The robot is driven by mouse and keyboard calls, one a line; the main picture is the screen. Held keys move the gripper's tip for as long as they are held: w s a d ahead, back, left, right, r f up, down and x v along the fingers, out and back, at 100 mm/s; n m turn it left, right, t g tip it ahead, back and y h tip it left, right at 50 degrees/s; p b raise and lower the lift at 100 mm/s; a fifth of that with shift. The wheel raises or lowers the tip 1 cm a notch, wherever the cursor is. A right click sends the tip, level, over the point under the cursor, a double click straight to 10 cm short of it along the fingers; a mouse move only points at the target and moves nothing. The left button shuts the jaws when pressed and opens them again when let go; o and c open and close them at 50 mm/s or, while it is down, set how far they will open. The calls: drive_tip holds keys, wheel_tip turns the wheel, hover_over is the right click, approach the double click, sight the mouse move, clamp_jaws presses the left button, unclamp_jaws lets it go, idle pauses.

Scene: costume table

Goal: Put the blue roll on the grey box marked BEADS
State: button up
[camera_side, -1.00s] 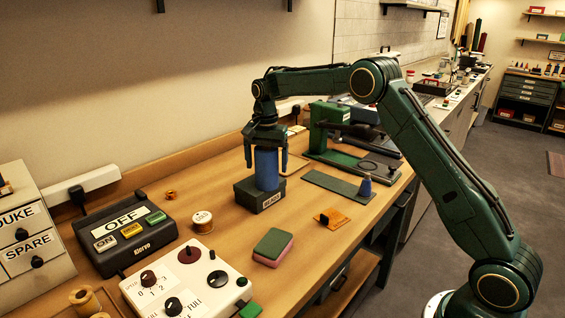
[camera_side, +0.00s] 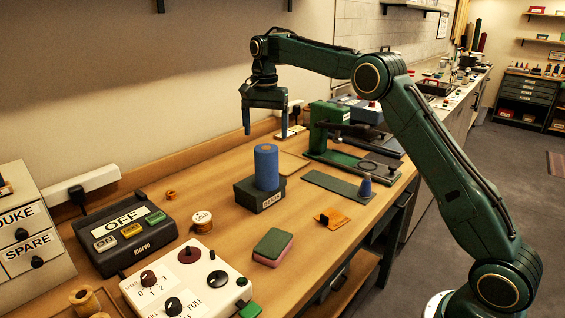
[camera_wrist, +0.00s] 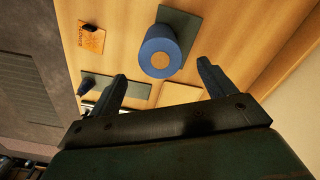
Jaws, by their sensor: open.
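A control panel with an OFF sign (camera_side: 122,232) and a white knob panel (camera_side: 187,283) stand at left. A green press (camera_side: 325,130) stands behind. A green-pink block (camera_side: 273,245), an orange piece (camera_side: 332,218) and a thread spool (camera_side: 202,221) lie nearby. Bare table lies right of the box.

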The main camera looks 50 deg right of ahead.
drive_tip(key=shift+r, duration=1.1)
drive_tip(key=shift+s+a+r, duration=0.15)
drive_tip(key=shift+s+r, duration=0.15)
drive_tip(key=shift+r, duration=0.15)
drive_tip(key=s+a+r+n+t, duration=0.1)
drive_tip(key=s+a+r+n, duration=0.15)
drive_tip(key=s, duration=0.35)
drive_tip(key=s+a+r+n+t, duration=0.1)
drive_tip(key=s+r+n, duration=0.15)
drive_tip(key=s, duration=0.45)
drive_tip(key=s+a+r+n+t, duration=0.1)
drive_tip(key=s+a+r+n, duration=0.1)
drive_tip(key=s+r, duration=0.3)
drive_tip(key=s+a+f+n+t, duration=0.1)
drive_tip(key=s+f, duration=0.4)
drive_tip(key=s, duration=0.5)
drive_tip(key=s+a+f+n+t, duration=0.1)
drive_tip(key=s+f+n, duration=0.3)
drive_tip(key=s, duration=0.7)
wheel_tip(320, 180, down, 2)
drive_tip(key=shift+s+a+f+n+t, duration=0.2)
drive_tip(key=shift+s+a+n+t, duration=0.1)
drive_tip(key=shift+a, duration=0.2)
